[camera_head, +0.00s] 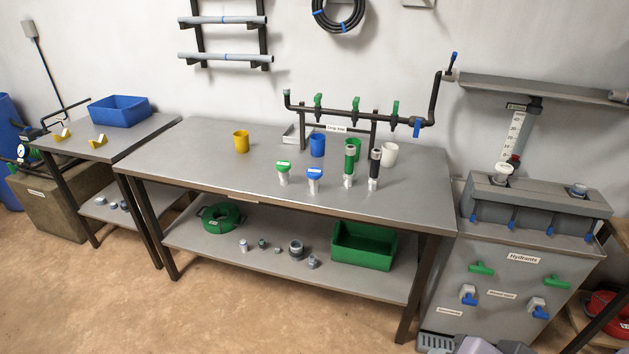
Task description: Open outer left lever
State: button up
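The outer left lever of this row (318,101) stands upright; the middle one (355,105) and the right one (395,108) look similar. A blue lever (417,127) hangs down at the pipe's right. The Hydrants cabinet (455,262) at the right also has levers, two green handles and two blue taps. I cannot tell from the picture whether any valve is open.
The middle table (215,170) holds a yellow cup (241,141), a blue cup (317,144), a white cup (389,154) and several upright fittings in front of the manifold. A green bin (363,246) stands on its lower shelf. Open floor (230,310) lies in front.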

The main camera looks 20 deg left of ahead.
aim_at(473, 215)
jog(key=i+u, duration=0.45)
jog(key=i, duration=0.6)
